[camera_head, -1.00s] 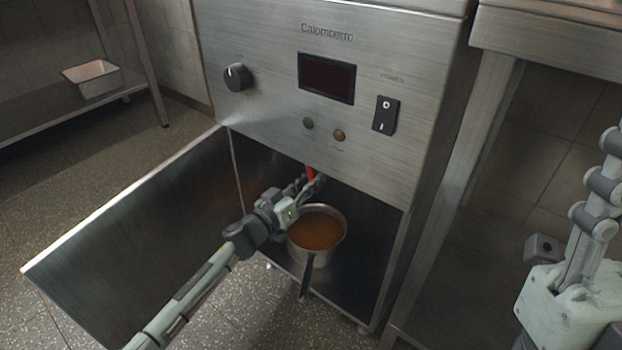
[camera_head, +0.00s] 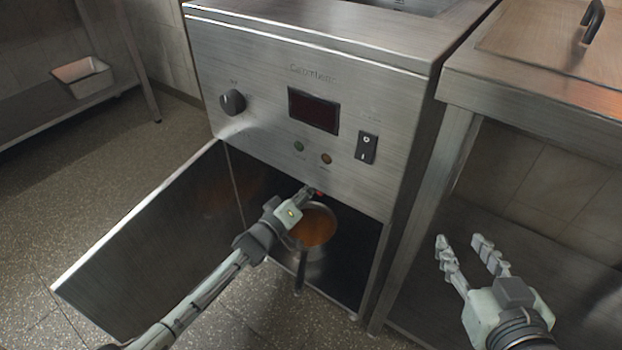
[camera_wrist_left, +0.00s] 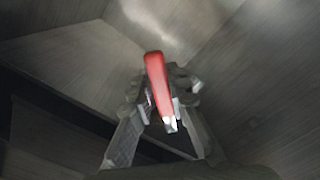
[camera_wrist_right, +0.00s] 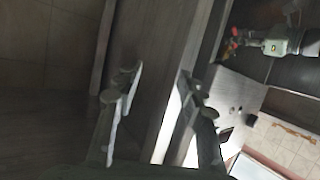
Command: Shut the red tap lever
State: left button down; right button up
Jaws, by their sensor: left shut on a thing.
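The red tap lever (camera_wrist_left: 156,82) shows large in the left wrist view, between the fingers of my left gripper (camera_wrist_left: 160,98). In the head view only a small red bit of the lever (camera_head: 319,193) shows beside the fingertips of my left gripper (camera_head: 309,191), inside the open cabinet under the control panel. The left gripper is shut on the lever. The tap body is hidden. My right gripper (camera_head: 463,243) is open and empty, in front of the side table at the right. It also shows in the right wrist view (camera_wrist_right: 160,82).
A pot of orange-brown liquid (camera_head: 317,228) stands in the cabinet below my left gripper. The cabinet door (camera_head: 150,245) is swung open to the left. The panel carries a black knob (camera_head: 232,102) and a rocker switch (camera_head: 367,148). A steel table (camera_head: 455,90) stands at the right.

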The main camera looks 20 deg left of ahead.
pick_arm(q)
jog(key=shift+s+d+r+n+p, duration=0.15)
jog(key=shift+d+r+n+p, duration=0.15)
jog(key=shift+r+n+p, duration=0.45)
jog(key=n+p, duration=0.1)
jog(key=r+n+p, duration=0.1)
jog(key=n, duration=0.1)
jog(key=shift+s+d, duration=0.1)
jog(key=shift+d, duration=0.15)
pick_arm(e)
jog(key=s+d+f+m+g+h, duration=0.2)
jog(key=s+d+f+g+h, duration=0.3)
jog(key=s+d+f+g, duration=0.75)
pick_arm(q)
jog(key=shift+d+r+n+p, duration=0.15)
jog(key=shift+r+n+p, duration=0.45)
jog(key=shift+n, duration=0.25)
jog(key=shift+r+n+p, duration=0.3)
jog(key=shift+r+n, duration=0.1)
jog(key=shift+n, duration=0.6)
pick_arm(e)
jog(key=shift+d+f+t, duration=0.3)
jog(key=shift+f+t, duration=0.25)
jog(key=shift+f, duration=0.15)
jog(key=shift+d+f+t, duration=0.3)
jog(key=shift+f+t, duration=0.2)
jog(key=shift+f, duration=0.2)
